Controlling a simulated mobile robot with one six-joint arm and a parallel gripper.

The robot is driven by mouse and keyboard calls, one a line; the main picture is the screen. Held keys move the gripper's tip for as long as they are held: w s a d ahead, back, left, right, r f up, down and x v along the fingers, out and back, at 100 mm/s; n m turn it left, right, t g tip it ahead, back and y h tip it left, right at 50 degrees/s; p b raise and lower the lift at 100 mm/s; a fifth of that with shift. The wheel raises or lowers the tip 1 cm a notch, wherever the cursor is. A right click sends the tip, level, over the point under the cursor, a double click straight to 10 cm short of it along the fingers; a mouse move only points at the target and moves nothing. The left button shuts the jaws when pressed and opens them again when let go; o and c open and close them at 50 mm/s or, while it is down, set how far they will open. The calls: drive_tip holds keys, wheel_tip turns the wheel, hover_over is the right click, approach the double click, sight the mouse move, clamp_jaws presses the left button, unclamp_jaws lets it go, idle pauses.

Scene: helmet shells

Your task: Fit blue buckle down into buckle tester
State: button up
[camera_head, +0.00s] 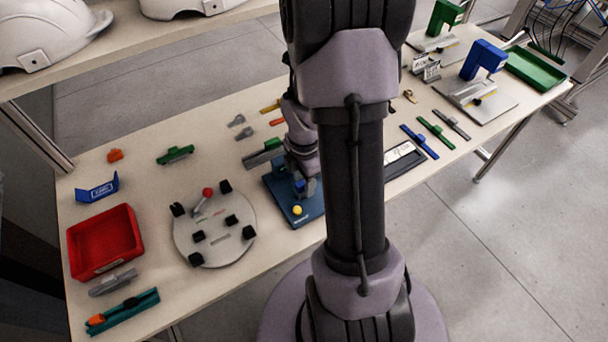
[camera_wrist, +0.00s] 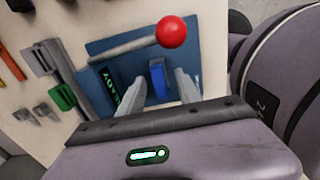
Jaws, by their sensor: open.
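The buckle tester (camera_head: 280,192) is a flat blue plate on the table, partly hidden behind my arm in the head view. In the wrist view the tester (camera_wrist: 118,46) shows a READY display and a grey lever with a red ball (camera_wrist: 172,31). The blue buckle (camera_wrist: 158,78) stands at the plate between my fingertips; it also shows small in the head view (camera_head: 312,186). I cannot tell how deep it sits. My gripper (camera_wrist: 158,90) is open, its two fingers on either side of the buckle with visible gaps.
A round grey fixture (camera_head: 215,252) with black blocks stands left of the tester. A red bin (camera_head: 105,242) is farther left. A grey holder and a green clip (camera_wrist: 63,97) lie close beside the tester. Blue, green and grey strips lie to the right.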

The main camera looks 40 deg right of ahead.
wheel_tip(320, 180, up, 17)
drive_tip(key=p, duration=0.7)
drive_tip(key=shift+r, duration=0.15)
drive_tip(key=a+r+m+t+b, duration=0.25)
drive_tip(key=a+r+m, duration=0.4)
drive_tip(key=a, duration=0.35)
drive_tip(key=s+a+r+m+t+y+b, duration=0.1)
drive_tip(key=s+a+m, duration=0.2)
drive_tip(key=a+m, duration=0.3)
drive_tip(key=s+a+r+m+t+y+b, duration=0.1)
drive_tip(key=s+a+r+m+t+b, duration=0.1)
drive_tip(key=s+a+m, duration=0.2)
drive_tip(key=a+m, duration=0.3)
drive_tip(key=a, duration=0.1)
drive_tip(key=shift+r, duration=0.1)
